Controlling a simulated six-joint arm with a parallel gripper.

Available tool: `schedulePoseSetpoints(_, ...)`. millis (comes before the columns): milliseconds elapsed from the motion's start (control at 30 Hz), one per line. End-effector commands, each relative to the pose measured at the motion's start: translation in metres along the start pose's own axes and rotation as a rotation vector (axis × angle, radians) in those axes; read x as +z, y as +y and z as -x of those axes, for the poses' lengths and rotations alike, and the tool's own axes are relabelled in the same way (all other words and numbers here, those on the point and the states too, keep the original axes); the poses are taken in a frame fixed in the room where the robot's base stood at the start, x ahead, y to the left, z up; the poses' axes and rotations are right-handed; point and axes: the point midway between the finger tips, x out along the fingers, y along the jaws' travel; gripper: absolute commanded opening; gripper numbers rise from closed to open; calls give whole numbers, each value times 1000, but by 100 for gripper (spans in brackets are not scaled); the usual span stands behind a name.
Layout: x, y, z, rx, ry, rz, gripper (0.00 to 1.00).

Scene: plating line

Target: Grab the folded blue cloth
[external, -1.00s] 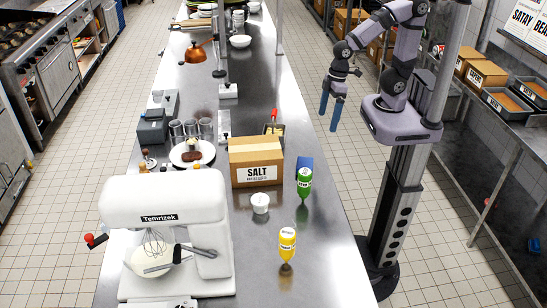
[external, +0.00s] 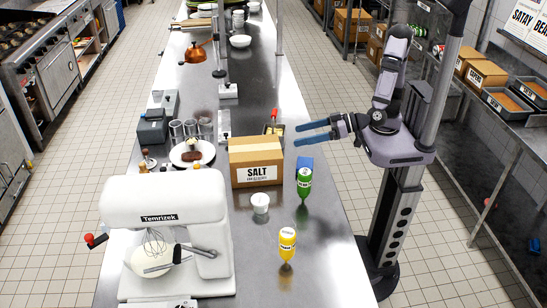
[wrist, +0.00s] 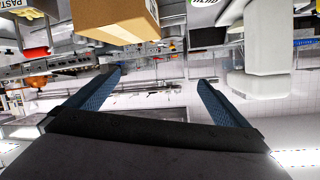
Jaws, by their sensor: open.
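A small blue item (external: 305,163), which looks like the folded blue cloth, is on the steel counter just right of the salt box. The green bottle (external: 304,183) stands in front and hides its lower part, so I cannot make out any folds. My gripper (external: 298,135) is open and empty, its blue fingers pointing left above the counter's right side. In the picture it is just above the blue item and apart from it. The wrist view shows both fingers (wrist: 160,77) spread with nothing between them; I cannot make out the cloth there.
The salt box (external: 256,162) stands close left of the blue item and also shows in the wrist view (wrist: 115,18). A yellow bottle (external: 287,243) and a white cup (external: 260,203) stand nearer. A white mixer (external: 165,235) fills the near left. The counter's right front is clear.

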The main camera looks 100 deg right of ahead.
Motion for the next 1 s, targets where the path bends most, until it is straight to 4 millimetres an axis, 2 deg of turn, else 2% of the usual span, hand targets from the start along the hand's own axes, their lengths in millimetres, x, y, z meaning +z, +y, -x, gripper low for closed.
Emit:
schedulePoseSetpoints(33, 9, 9, 7, 44, 38, 17, 100)
schedulePoseSetpoints(200, 8, 44, 35, 208, 160, 76, 100)
schedulePoseSetpoints(467, 5, 84, 84, 409, 303, 189, 100)
schedulePoseSetpoints(767, 63, 100, 63, 413, 302, 195, 100)
schedulePoseSetpoints(1000, 123, 117, 44, 412, 302, 195, 100)
